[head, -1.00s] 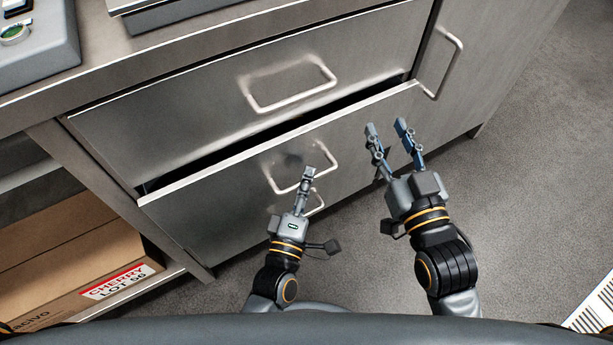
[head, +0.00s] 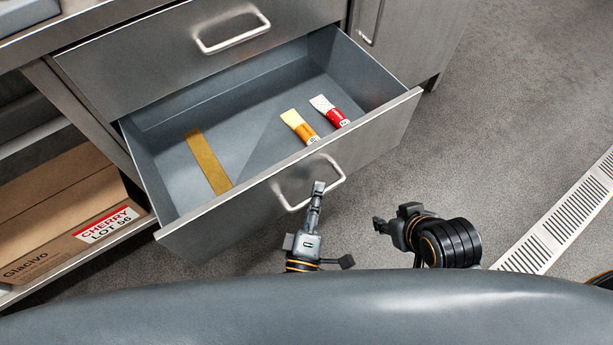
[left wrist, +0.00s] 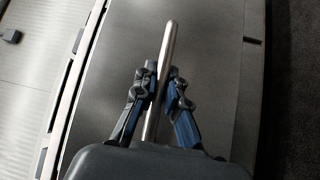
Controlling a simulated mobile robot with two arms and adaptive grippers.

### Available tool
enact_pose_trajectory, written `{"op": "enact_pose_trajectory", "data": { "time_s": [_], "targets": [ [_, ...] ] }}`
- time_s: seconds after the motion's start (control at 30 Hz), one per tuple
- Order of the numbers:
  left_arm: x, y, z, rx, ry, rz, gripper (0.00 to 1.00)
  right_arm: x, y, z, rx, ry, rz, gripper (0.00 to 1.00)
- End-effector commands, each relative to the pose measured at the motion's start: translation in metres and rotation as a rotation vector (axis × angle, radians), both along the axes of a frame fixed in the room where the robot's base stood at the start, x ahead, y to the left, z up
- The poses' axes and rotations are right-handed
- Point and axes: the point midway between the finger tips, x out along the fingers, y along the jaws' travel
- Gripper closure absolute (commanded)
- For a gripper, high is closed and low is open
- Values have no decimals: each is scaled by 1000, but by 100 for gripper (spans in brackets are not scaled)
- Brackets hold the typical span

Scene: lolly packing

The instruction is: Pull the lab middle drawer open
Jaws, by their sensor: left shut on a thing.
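The middle drawer (head: 400,117) stands well open below a closed drawer. It holds an orange-and-cream tube (head: 300,127), a red-and-white tube (head: 329,111) and a flat yellow-brown strip (head: 208,162). Its handle (head: 339,181) is a metal bar on the front. My left gripper (head: 318,187) is shut on this handle; in the left wrist view the fingers (left wrist: 160,88) close on both sides of the bar (left wrist: 169,45). My right gripper (head: 379,225) is to the right, clear of the drawer front and empty; its fingers overlap, so their opening is unclear.
The closed upper drawer (head: 150,65) has its own handle (head: 232,37). A cardboard box (head: 60,215) labelled "CHERRY LOT 56" sits on the lower shelf at left. A slotted white floor strip (head: 560,225) lies at right. Grey floor (head: 500,120) right of the cabinet is clear.

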Motion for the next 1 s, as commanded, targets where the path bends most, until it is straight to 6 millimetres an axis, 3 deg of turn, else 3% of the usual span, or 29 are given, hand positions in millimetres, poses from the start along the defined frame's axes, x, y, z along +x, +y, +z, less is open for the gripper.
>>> {"op": "enact_pose_trajectory", "data": {
  "time_s": [0.3,0.73,0.77,0.87,1.0],
  "targets": [
    [-26,-15,-1,0,3,0,100,-17,-5,-5,-16,81,-7,60],
    [-28,-17,-1,0,2,0,100,-19,-6,-6,-19,91,-8,60],
    [-28,-17,-1,0,2,0,86,-19,-6,-6,-19,91,-8,60],
    [-28,-16,-1,0,2,0,66,-19,-6,-6,-19,90,-8,60],
    [-28,-16,-1,-1,1,0,64,-19,-6,-6,-19,90,-8,60]
  ]
}}
